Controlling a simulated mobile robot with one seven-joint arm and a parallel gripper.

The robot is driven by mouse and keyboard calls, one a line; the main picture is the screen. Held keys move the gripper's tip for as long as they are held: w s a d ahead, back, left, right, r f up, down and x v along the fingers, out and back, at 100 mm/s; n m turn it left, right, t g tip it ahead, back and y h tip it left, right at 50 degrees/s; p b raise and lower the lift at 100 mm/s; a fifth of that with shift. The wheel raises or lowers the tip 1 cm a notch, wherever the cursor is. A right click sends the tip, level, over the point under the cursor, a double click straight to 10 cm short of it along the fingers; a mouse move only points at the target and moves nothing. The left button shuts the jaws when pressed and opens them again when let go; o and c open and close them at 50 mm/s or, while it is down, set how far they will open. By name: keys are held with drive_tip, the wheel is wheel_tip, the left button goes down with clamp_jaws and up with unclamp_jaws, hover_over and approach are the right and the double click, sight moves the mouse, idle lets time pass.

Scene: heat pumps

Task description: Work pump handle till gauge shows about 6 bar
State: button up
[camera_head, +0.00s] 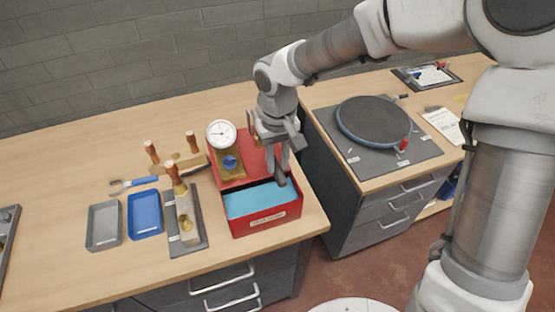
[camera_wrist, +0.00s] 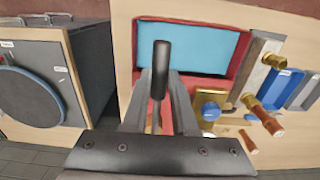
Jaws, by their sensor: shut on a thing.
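The red test pump (camera_head: 265,227) stands near the table's front right edge, with a light blue surface inside its open tank. Its round white gauge (camera_head: 221,134) stands at the back left; the needle is too small to read surely. The pump handle has a dark grip (camera_wrist: 161,65), with a thin brass-coloured rod below it in the wrist view. My gripper (camera_head: 277,168) points down over the right side of the pump. It is shut on the handle, whose grip end sticks out past the fingers (camera_wrist: 161,90). The gripper hides part of the handle and its pivot.
Left of the pump are a grey plate with a brass fitting (camera_head: 187,222), a blue tray (camera_head: 145,214), a grey tray (camera_head: 103,225) and several copper-ended parts. A round dark disc (camera_head: 373,121) lies on the right-hand bench. A gap separates the benches.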

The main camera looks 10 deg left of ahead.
drive_tip(key=shift+d, duration=0.1)
wheel_tip(320, 180, up, 12)
drive_tip(key=p, duration=0.9)
drive_tip(key=shift+f, duration=0.25)
